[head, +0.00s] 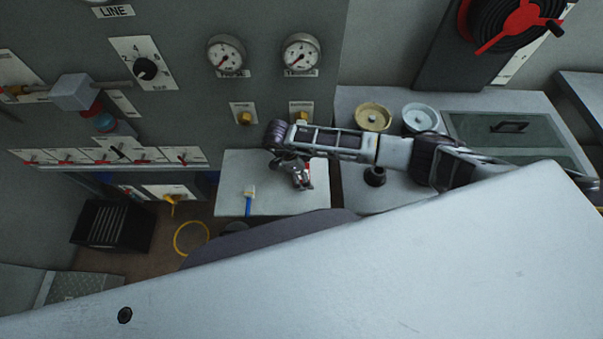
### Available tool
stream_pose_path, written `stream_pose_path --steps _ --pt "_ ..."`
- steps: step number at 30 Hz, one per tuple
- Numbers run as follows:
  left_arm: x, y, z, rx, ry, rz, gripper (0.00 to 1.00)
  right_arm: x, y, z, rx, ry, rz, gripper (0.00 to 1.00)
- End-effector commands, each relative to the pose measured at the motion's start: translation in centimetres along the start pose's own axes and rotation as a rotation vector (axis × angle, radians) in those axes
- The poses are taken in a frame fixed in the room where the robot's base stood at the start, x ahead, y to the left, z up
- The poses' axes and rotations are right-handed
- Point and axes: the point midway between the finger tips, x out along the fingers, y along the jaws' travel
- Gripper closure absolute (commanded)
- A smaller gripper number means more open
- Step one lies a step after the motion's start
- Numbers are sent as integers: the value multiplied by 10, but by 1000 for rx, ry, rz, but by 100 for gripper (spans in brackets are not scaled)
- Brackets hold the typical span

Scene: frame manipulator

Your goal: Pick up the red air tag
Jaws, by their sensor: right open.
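My right gripper (301,182) hangs from the arm that comes in from the right. It is open and points down over the white table top (231,178). My left gripper is not in view.
A brush-like tool with a blue handle (248,206) lies on the table left of the gripper. The grey panel with gauges (301,52) and knobs rises behind. A bench with two round pots (373,117) stands right. A black crate (113,226) is at left.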

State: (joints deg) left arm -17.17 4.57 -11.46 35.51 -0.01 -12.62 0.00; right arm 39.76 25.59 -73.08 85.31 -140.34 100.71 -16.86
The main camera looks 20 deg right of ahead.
Motion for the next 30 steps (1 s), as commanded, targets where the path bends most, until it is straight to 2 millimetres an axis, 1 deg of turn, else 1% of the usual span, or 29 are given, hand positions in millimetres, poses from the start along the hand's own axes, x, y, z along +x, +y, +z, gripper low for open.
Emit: stream_pose_path --steps 6,8,14,24,30 --pt "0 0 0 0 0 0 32 0 0 0 0 0 0 0" --pt "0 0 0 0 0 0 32 0 0 0 0 0 0 6" --pt "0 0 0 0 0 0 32 0 0 0 0 0 0 32" --pt "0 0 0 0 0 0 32 0 0 0 1 0 0 33" --pt "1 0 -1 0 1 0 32 -2 -5 -3 4 0 2 33"
